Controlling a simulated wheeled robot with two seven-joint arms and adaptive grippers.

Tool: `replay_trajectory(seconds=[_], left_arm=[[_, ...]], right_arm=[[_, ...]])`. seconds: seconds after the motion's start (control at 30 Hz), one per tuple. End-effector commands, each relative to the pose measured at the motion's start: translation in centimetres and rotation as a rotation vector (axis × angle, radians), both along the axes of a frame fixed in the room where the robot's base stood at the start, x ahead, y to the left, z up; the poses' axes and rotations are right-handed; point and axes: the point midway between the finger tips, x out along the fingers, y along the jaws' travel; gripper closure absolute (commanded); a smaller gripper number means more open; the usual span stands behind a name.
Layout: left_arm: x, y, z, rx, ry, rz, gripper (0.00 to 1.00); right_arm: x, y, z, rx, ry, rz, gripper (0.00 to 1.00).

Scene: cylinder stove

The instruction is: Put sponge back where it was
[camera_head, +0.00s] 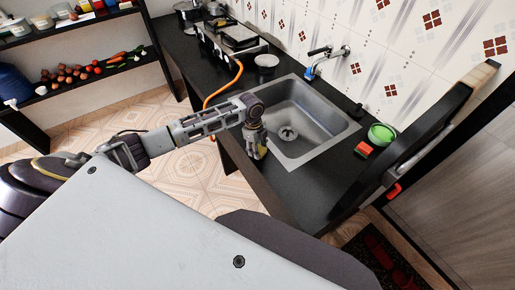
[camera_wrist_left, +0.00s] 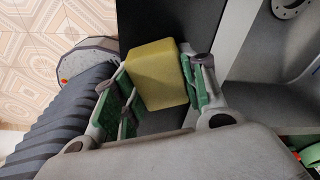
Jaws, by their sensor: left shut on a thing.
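My left gripper (camera_head: 256,148) is over the counter strip at the near left edge of the sink. In the left wrist view the left gripper (camera_wrist_left: 160,95) is shut on a yellow sponge (camera_wrist_left: 156,73), with a green-padded finger on either side. My right gripper is not in view.
The metal sink (camera_head: 318,118) is set in the dark counter (camera_head: 300,192). A red and green block (camera_head: 363,149) and a green bowl (camera_head: 381,134) stand right of the sink. A white dish (camera_head: 266,60) and an orange hose (camera_head: 222,88) are behind. Shelves (camera_head: 75,48) stand at left.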

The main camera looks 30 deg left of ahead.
Motion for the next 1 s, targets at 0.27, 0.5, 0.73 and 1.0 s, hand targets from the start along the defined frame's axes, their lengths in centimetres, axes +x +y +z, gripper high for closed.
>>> replay_trajectory(seconds=[0.27,0.5,0.73,1.0], left_arm=[[0.0,-0.01,-0.11,0.0,0.0,0.0,0.84],[0.0,-0.02,-0.25,0.0,0.0,-0.001,0.39],[0.0,-0.01,-0.24,0.0,0.0,0.0,0.37],[0.05,0.04,0.24,0.0,-0.001,0.0,0.37]], right_arm=[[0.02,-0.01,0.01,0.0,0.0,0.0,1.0],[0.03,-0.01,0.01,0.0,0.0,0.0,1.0],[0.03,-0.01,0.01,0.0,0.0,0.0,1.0],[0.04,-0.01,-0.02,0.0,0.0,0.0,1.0]])
